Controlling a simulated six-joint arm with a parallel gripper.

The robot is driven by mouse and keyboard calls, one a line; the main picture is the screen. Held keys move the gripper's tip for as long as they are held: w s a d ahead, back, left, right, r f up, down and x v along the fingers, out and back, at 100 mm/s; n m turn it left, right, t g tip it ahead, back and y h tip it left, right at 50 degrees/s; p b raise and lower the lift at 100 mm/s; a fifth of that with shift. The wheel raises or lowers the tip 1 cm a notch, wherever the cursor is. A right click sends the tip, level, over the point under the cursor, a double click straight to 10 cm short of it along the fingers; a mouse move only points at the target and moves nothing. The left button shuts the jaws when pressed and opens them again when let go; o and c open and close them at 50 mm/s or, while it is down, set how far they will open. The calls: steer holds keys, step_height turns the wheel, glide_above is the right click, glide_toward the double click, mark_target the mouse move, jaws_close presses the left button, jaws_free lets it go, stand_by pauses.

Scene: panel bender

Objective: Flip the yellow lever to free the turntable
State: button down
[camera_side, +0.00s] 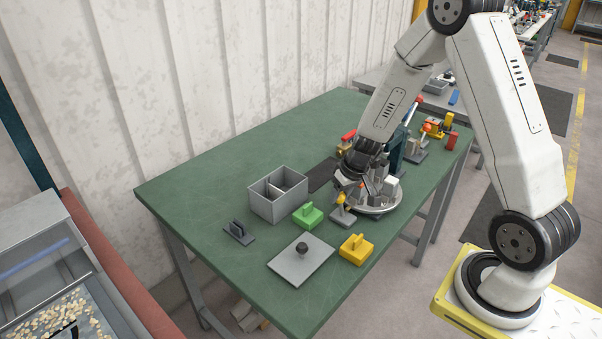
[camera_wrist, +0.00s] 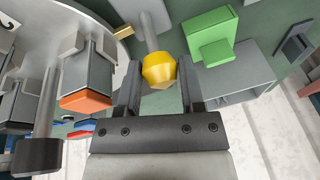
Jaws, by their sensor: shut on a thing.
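The yellow lever knob (camera_wrist: 159,70) is between the two dark fingers of my gripper (camera_wrist: 159,88) in the wrist view, with its grey rod (camera_wrist: 148,33) running up beyond it. My gripper is shut on the lever. In the side view the yellow lever (camera_side: 341,199) stands on a small grey base at the near left edge of the round turntable (camera_side: 374,209). My gripper hangs right over this spot, and my wrist hides part of the turntable. The turntable also shows in the wrist view (camera_wrist: 110,22), carrying grey fixtures, one with an orange face (camera_wrist: 85,101).
A green block (camera_side: 307,216) and a grey two-part bin (camera_side: 277,194) stand left of the lever. A grey plate with a black knob (camera_side: 300,259) and a yellow block (camera_side: 356,249) lie nearer. Several tools crowd the table behind my wrist. The green table's left side (camera_side: 190,180) is clear.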

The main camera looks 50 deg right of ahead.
steer(key=shift+a, duration=0.1)
stand_by(0.3)
steer(key=shift+c, duration=1.1)
jaws_free()
steer(key=shift+s, duration=0.1)
steer(key=shift+r, duration=0.15)
steer(key=v, duration=0.7)
steer(key=shift+s+r, duration=0.2)
steer(key=shift+r, duration=0.1)
